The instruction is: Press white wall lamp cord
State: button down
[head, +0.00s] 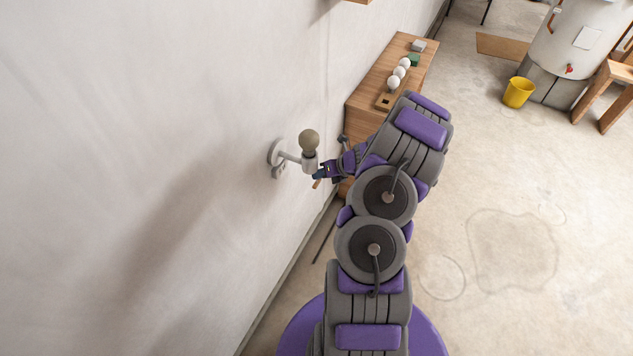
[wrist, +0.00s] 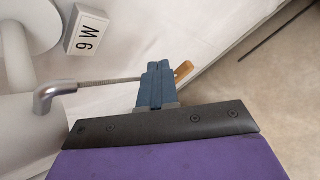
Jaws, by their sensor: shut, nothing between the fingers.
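The white wall lamp (head: 309,162) with a bare bulb (head: 309,139) is fixed to the wall on the left in the head view. In the wrist view its thin cord (wrist: 108,81) runs right from a silver elbow (wrist: 55,92) toward a wooden end piece (wrist: 183,70). The wooden end also shows below the lamp in the head view (head: 317,184). My gripper (head: 318,173) is at the lamp's lower right, its blue fingers (wrist: 159,66) shut and empty. The fingers overlap the cord just left of the wooden end; I cannot tell whether they touch it.
A wooden cabinet (head: 362,92) with white balls (head: 399,72) on top stands along the wall behind my arm. A yellow bucket (head: 518,92) stands by a white tank (head: 580,45) at the upper right. The concrete floor (head: 530,190) at right is clear.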

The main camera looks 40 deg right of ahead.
notch_tip(320, 180, up, 6)
jog(key=p, duration=0.6)
dwell(0.6)
